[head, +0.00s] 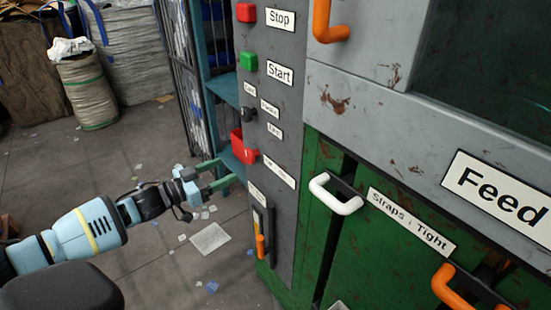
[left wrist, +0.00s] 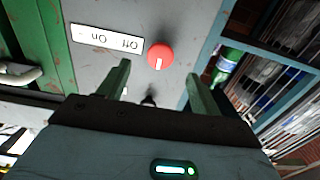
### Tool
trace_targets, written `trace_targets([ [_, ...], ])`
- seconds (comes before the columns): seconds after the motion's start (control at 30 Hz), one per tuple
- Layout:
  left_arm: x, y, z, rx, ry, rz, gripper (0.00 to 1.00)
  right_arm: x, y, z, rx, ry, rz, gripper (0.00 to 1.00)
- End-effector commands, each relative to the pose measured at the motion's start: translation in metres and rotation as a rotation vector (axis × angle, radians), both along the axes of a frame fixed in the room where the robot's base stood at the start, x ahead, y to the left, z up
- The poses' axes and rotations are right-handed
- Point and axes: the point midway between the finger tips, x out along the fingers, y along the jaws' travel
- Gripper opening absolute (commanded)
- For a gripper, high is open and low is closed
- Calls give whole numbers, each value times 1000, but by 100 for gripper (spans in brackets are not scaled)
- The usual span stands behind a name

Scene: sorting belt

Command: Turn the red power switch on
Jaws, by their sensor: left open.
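The red power switch (head: 243,147) is a red rotary knob on the grey control panel, below the small selector switch in the head view. In the left wrist view the red knob (left wrist: 161,54) is round with a white mark on its face. Beside it an upside-down label (left wrist: 106,39) reads Off and On. My left gripper (head: 228,171) is open and empty, just left of and slightly below the knob. In the left wrist view the knob shows ahead, between the two green fingertips and apart from them. My right gripper is not in view.
A red Stop button (head: 246,12) and green Start button (head: 248,61) sit above on the panel. A black selector (head: 248,115) is just above the knob. An orange-handled lever (head: 260,246) is below. A white door handle (head: 337,196) protrudes to the right. Litter lies on the floor.

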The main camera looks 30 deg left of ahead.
Motion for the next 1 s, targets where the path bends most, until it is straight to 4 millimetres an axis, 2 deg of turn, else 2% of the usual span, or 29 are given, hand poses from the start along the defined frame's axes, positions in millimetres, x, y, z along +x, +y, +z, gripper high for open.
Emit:
trace_targets([
  [0.37,8,1,6,-2,-11,-2,65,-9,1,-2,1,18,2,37],
  [0.73,45,-14,6,-2,-11,-1,65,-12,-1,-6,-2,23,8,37],
  [1.0,68,-24,5,-2,-10,-1,65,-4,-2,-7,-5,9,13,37],
])
